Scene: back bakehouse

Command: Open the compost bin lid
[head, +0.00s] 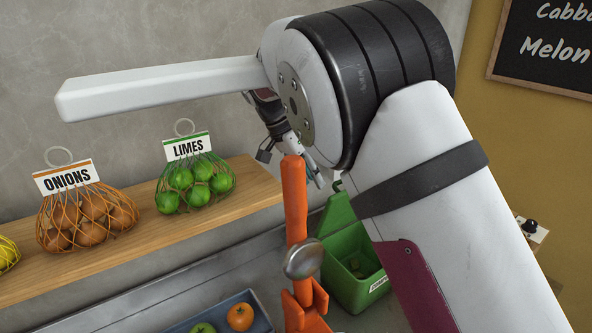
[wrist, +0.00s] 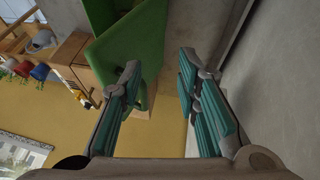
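The green compost bin (head: 352,283) stands beyond the orange lever, left of my arm in the head view. Its lid (head: 338,214) is raised at the back and the bin's inside shows; my arm hides part of its right side. A small green handle (head: 337,187) is at the lid's top edge. In the wrist view a large green panel, likely the lid (wrist: 130,45), lies behind and left of my gripper (wrist: 159,68). The fingers are apart with nothing between them. I cannot tell whether the left finger touches the green part.
An orange lever press (head: 295,205) with a metal knob stands close in front of the bin. A blue tray (head: 262,325) holds fruit at the bottom. Nets of limes (head: 194,185) and onions (head: 85,220) sit on a wooden shelf (head: 140,255) at left.

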